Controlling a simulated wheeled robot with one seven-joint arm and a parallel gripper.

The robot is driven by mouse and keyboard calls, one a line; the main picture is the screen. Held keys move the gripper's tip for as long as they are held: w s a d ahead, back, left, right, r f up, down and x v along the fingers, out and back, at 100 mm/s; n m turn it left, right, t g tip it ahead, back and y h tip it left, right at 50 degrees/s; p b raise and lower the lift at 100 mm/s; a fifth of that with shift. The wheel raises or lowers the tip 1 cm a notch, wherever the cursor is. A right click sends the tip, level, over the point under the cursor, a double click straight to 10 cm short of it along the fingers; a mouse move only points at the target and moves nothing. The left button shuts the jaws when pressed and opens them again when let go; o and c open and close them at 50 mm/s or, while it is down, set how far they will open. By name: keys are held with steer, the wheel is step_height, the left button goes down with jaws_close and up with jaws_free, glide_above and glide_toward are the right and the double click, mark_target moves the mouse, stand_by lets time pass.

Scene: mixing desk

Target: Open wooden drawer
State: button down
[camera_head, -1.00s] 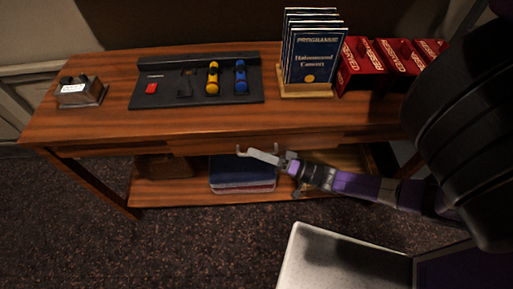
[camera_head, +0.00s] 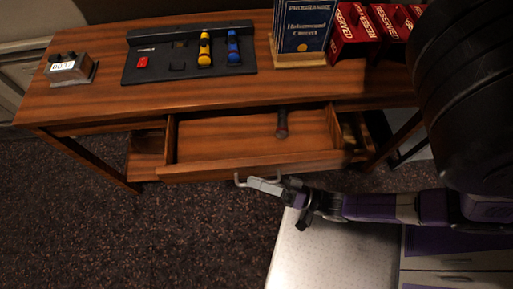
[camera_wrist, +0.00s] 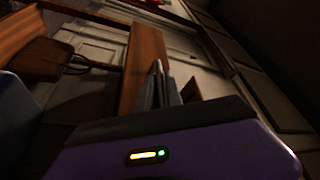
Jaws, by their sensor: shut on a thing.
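The wooden drawer (camera_head: 215,172) stands pulled out from under the desk's top in the head view, with its inside showing. A pale U-shaped handle (camera_head: 239,180) is on its front. My gripper (camera_head: 264,185) is at this handle from the right, shut on it. In the wrist view my fingers (camera_wrist: 160,84) are close together beside a brown wooden board, probably the drawer front (camera_wrist: 143,62); the grip itself is hard to see there. A dark handheld object (camera_head: 282,124), like a microphone, lies in the drawer at the back.
On the desk (camera_head: 90,105) stand a small metal box (camera_head: 68,68), a black mixer panel (camera_head: 185,72), a programme stand (camera_head: 300,30) and red signs (camera_head: 352,25). Carpet (camera_head: 80,230) is clear in front at left. A pale flat surface (camera_head: 330,250) lies below my arm.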

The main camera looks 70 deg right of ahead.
steer(key=shift+s+a, duration=0.15)
steer(key=shift+a, duration=0.1)
steer(key=c, duration=1.8)
jaws_free()
steer(key=shift+o, duration=0.2)
steer(key=b+v, duration=0.2)
steer(key=v, duration=0.5)
steer(key=shift+s, duration=0.4)
steer(key=shift+f, duration=0.1)
